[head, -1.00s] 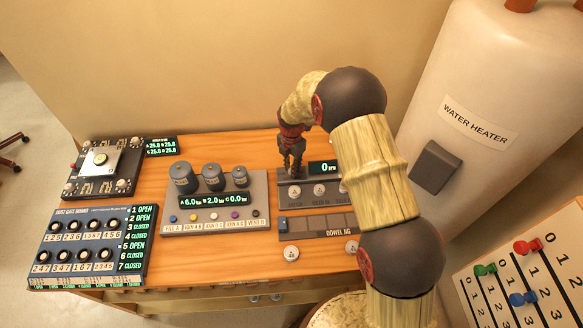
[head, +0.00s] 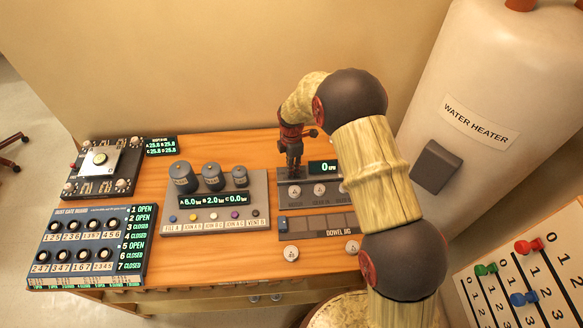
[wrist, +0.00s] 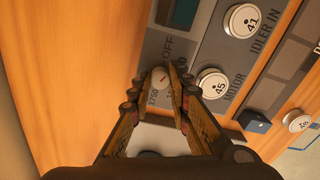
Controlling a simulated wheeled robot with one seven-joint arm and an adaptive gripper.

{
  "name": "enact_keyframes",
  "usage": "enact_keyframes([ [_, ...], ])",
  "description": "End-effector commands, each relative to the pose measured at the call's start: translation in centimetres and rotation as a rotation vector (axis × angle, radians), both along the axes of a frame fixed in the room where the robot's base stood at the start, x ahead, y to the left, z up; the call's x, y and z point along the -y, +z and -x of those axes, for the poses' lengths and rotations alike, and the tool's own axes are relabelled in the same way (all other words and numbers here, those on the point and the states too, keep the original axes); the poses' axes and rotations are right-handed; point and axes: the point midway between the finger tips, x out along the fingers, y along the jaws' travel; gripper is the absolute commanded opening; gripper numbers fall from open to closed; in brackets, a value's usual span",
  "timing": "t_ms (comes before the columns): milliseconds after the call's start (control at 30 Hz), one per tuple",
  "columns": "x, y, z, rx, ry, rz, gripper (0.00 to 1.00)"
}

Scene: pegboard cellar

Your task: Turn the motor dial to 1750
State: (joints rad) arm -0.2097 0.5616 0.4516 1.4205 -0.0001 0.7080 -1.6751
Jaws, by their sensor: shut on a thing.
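The motor dial (wrist: 160,78) is a small pale round knob with a red mark, in the wrist view between my fingertips. Around it the panel shows OFF above it and 1750 below and to its left; other markings are partly covered by my fingers. My gripper (wrist: 158,88) is shut on the dial from both sides. In the head view my gripper (head: 293,168) points down at the back left of the grey motor panel (head: 335,199), and the dial is hidden there. The display (head: 323,167) beside it reads 0 RPM.
Round pegs numbered 45 (wrist: 214,86) and 41 (wrist: 241,20) sit on the panel close to my fingers. A dowel jig (head: 317,224) lies in front, a gauge panel (head: 215,202) to the left. The water heater (head: 478,90) stands right.

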Motion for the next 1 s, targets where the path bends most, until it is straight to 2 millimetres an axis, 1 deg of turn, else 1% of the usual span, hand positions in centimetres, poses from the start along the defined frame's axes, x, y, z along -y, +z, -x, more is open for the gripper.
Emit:
enact_keyframes([
  [1000,-0.04,0.01,-0.01,0.000,-0.963,-0.001,0.00],
])
